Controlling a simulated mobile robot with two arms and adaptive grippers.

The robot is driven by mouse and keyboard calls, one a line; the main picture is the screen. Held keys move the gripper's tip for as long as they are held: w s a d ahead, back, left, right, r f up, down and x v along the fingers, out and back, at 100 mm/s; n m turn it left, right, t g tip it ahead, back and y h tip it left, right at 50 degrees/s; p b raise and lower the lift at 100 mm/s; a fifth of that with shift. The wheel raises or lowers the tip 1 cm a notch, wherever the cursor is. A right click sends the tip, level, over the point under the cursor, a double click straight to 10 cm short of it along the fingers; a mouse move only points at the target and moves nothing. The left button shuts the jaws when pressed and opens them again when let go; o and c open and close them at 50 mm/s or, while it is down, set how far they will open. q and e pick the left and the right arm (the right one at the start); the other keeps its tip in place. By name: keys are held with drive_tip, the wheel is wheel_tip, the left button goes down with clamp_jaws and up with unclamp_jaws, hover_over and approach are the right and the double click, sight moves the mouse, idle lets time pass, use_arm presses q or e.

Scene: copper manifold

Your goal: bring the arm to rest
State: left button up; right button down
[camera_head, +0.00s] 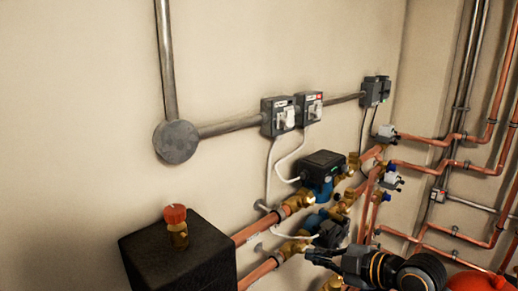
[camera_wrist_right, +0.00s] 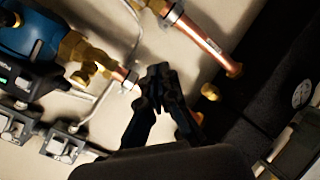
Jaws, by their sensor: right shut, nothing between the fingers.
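My right gripper (camera_head: 318,256) is at the bottom of the head view, its arm coming in from the lower right. Its fingers point left, in front of the lower copper pipe and a blue pump. In the right wrist view the black fingers (camera_wrist_right: 159,72) meet at their tips with nothing between them. Behind them are a brass fitting (camera_wrist_right: 85,55) and a copper pipe (camera_wrist_right: 208,42). I cannot tell how far the fingertips are from the pipes. My left gripper is not in view.
A black box (camera_head: 180,255) with a red-capped brass valve (camera_head: 176,226) stands at the lower left. A pump with a black top (camera_head: 322,164) sits on the upper pipe. Switch boxes (camera_head: 279,117) are on the wall. Copper pipes (camera_head: 430,168) run along the right. A red rounded object (camera_head: 482,281) is at the lower right.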

drive_tip(key=s+f+m+g+h, duration=0.2)
drive_tip(key=s+f+m, duration=0.3)
drive_tip(key=s+f, duration=0.5)
drive_tip(key=s+d+f+m+g+h, duration=0.2)
drive_tip(key=s+d+f+m+h, duration=0.15)
drive_tip(key=s+f+m, duration=0.55)
drive_tip(key=s+d+f+m+g+h, duration=0.25)
drive_tip(key=s+d+f, duration=0.2)
drive_tip(key=s, duration=0.75)
wheel_tip(320, 180, down, 28)
drive_tip(key=s+g, duration=0.1)
drive_tip(key=s, duration=0.1)
drive_tip(key=s+d+f+g+h, duration=0.1)
drive_tip(key=s+d+f, duration=0.1)
drive_tip(key=s+f, duration=1.3)
drive_tip(key=shift+s+f, duration=0.15)
drive_tip(key=shift+s, duration=0.55)
drive_tip(key=shift+m+g, duration=0.25)
